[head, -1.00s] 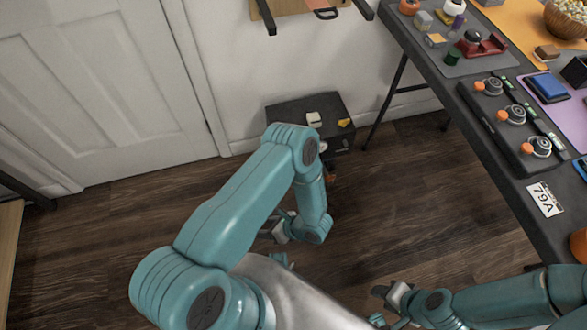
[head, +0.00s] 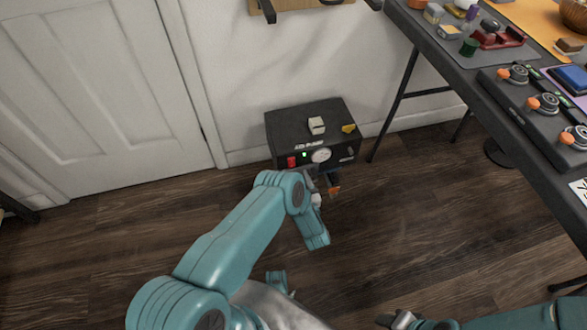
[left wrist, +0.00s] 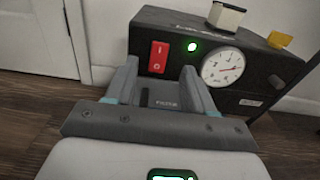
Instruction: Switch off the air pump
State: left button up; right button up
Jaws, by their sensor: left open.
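The air pump (head: 281,125) is a black box on the floor against the wall. Its front carries a red rocker switch (left wrist: 158,57), a lit green lamp (left wrist: 192,47) and a round white gauge (left wrist: 223,67). In the head view the switch (head: 291,161) is just left of the lamp. My left gripper (left wrist: 160,88) is open and empty, its fingers pointing at the pump front just below the switch; contact cannot be told. In the head view my arm partly hides this gripper. My right gripper (head: 392,321) is low at the bottom edge, its jaws unclear.
A white block (head: 317,125) and a yellow piece (head: 348,128) are on the pump's top. An orange part (head: 334,190) shows low in front of it. A workbench (head: 497,92) with tools stands right. A closed white door (head: 95,90) is left. The wooden floor around is mostly clear.

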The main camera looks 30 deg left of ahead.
aim_at(291, 161)
pick_arm(q)
jog(key=b+x, duration=0.1)
jog(key=x, duration=0.4)
jog(key=shift+w+a, duration=0.15)
jog(key=shift+a, duration=0.15)
pick_arm(e)
jog(key=shift+w+d+f, duration=0.15)
jog(key=shift+f, duration=0.55)
